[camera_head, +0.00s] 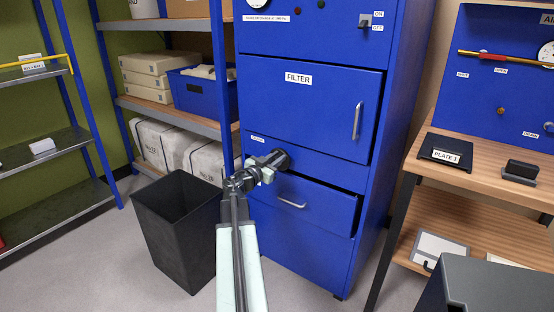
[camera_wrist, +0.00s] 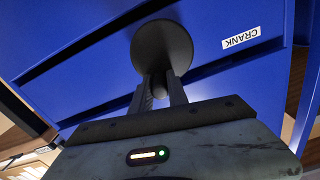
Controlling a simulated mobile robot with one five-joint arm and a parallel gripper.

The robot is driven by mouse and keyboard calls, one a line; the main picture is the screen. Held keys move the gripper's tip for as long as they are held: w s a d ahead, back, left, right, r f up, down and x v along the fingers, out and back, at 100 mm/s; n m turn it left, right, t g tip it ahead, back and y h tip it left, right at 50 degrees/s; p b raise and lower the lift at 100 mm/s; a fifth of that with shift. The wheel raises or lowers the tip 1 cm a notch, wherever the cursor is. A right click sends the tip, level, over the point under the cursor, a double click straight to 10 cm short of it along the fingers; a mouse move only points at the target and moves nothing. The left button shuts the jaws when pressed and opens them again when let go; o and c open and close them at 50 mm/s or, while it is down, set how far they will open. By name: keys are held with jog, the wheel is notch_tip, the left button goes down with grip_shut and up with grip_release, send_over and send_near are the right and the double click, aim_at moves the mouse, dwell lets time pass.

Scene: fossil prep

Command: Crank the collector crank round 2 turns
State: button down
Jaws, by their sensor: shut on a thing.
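The collector crank (camera_head: 281,158) is a dark round disc on the front of the blue cabinet (camera_head: 312,105), below the FILTER door. In the wrist view the crank's grey disc (camera_wrist: 165,48) stands in front of the blue panel, with a white CRANK label (camera_wrist: 241,38) appearing upside down beside it. My gripper (camera_head: 266,170) reaches up to the crank from the lower left. In the wrist view my gripper's two fingers (camera_wrist: 160,90) are shut on the crank's handle at the lower part of the disc. The handle is mostly hidden between the fingers.
A drawer (camera_head: 300,204) below the crank stands slightly open. A black bin (camera_head: 178,230) stands on the floor to the left, close to my arm. Shelves (camera_head: 165,112) with boxes stand behind it. A wooden bench (camera_head: 490,188) stands to the right.

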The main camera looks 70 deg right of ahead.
jog(key=c, duration=1.3)
grip_release()
jog(key=v, duration=0.8)
